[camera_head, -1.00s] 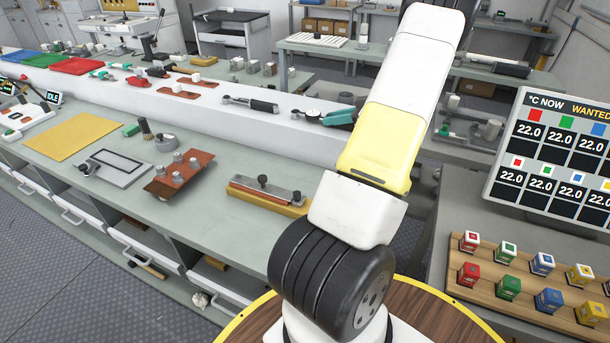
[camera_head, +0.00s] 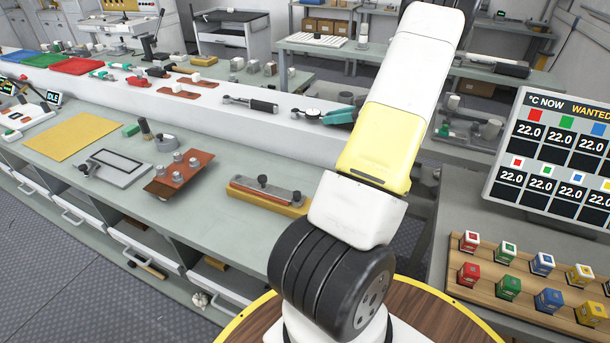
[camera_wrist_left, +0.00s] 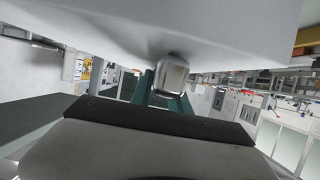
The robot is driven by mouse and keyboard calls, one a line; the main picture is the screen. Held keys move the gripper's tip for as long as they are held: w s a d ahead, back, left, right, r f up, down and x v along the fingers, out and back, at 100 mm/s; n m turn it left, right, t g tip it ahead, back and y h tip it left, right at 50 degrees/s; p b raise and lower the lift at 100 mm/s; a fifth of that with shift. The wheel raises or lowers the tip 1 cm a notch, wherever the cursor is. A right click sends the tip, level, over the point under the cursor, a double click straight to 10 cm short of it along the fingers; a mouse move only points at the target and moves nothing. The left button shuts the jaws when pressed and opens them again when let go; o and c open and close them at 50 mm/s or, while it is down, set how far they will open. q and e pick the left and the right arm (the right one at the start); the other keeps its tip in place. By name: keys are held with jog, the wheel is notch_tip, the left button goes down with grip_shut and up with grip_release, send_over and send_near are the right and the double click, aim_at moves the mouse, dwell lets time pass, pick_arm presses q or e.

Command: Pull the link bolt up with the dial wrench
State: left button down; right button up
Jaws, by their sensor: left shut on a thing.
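The dial wrench (camera_head: 312,113) lies low at the white shelf, with its round dial and metal head to the left. My left gripper (camera_head: 338,117) has teal fingers, partly hidden behind my arm, at the right end of the wrench. In the left wrist view the teal fingers are closed at a blunt metal end of the wrench (camera_wrist_left: 173,74), close to a white surface. A red bar with a metal plate and dark knobs (camera_head: 262,183) lies on a yellow block; I cannot tell whether one knob is the link bolt. My right gripper is not in view.
Another wrench with a black handle (camera_head: 262,106) lies on the white shelf (camera_head: 215,107). A brown board with several metal posts (camera_head: 180,172) and a grey frame (camera_head: 118,168) stand on the grey bench. Coloured cubes fill a wooden rack (camera_head: 480,292) at right.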

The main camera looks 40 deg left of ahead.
pick_arm(q)
jog(key=shift+r, duration=2.9)
